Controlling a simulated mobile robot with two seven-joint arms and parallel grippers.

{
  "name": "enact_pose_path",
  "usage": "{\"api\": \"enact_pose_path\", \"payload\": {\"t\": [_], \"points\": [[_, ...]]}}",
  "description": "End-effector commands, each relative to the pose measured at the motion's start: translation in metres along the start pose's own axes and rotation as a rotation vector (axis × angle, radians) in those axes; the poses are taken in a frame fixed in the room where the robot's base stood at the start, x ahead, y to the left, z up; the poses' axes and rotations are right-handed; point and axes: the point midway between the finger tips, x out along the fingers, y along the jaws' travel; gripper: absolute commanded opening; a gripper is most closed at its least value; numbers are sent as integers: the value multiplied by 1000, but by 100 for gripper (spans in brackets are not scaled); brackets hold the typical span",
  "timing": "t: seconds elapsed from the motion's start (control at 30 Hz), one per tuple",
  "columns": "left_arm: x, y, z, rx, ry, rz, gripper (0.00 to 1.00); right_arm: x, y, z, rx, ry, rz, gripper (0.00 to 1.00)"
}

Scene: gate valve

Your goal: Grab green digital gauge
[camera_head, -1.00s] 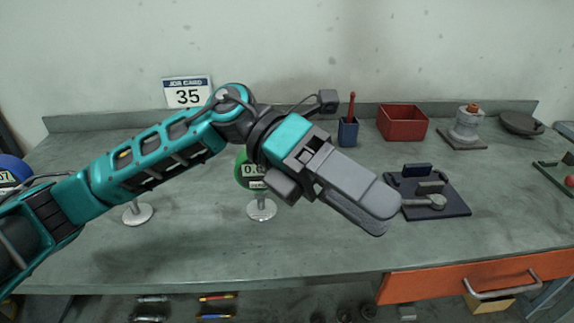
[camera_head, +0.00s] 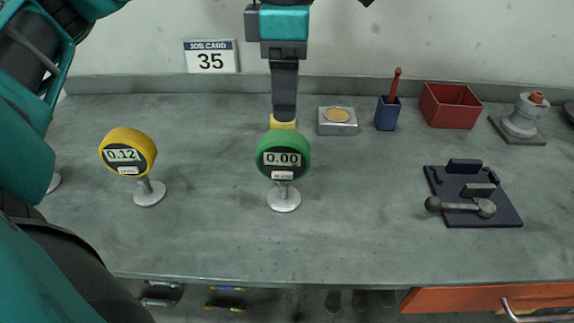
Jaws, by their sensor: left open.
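The green digital gauge (camera_head: 283,156) stands upright on a round pale foot near the middle of the bench, its display facing me and reading 0.00. My left gripper (camera_head: 284,108) comes down from the top, its fingers pointing down just above and behind the gauge's top edge. It is open, though the fingers line up and look like one. A small yellow piece (camera_head: 283,122) shows between the fingertips and the gauge; I cannot tell what it belongs to, nor whether the fingers touch the gauge. My right gripper is out of view.
A yellow gauge (camera_head: 127,153) reading 0.12 stands to the left. Behind are a metal block with a tan disc (camera_head: 338,119), a blue cup (camera_head: 387,112) and a red bin (camera_head: 450,105). A dark lever fixture (camera_head: 475,200) lies right. The bench (camera_head: 350,240) is clear in front.

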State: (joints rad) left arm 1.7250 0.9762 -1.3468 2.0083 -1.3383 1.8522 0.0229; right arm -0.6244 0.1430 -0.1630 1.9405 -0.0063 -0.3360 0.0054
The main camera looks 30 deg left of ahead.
Motion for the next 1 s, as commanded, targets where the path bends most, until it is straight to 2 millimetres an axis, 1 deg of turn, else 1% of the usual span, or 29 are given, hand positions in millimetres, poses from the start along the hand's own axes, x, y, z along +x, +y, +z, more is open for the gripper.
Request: {"api": "enact_pose_path", "payload": {"t": [0.03,0.13,0.2,0.37,0.47,0.6,0.7,0.8,1.0], "points": [[12,0,-1,-1,3,-2,69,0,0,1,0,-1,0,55],[28,0,0,0,1,-2,69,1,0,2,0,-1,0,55],[35,0,0,0,0,-2,69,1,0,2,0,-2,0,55],[46,0,-1,0,-1,-2,69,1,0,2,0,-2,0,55],[58,-2,-3,1,0,-4,69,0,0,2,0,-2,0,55],[79,-2,-6,1,-1,-3,69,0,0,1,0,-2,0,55],[90,-2,-6,1,-2,-3,69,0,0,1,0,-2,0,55],[94,-2,-5,1,-3,-2,69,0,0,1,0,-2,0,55],[94,-2,-5,0,-3,-2,68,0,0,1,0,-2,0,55]]}}
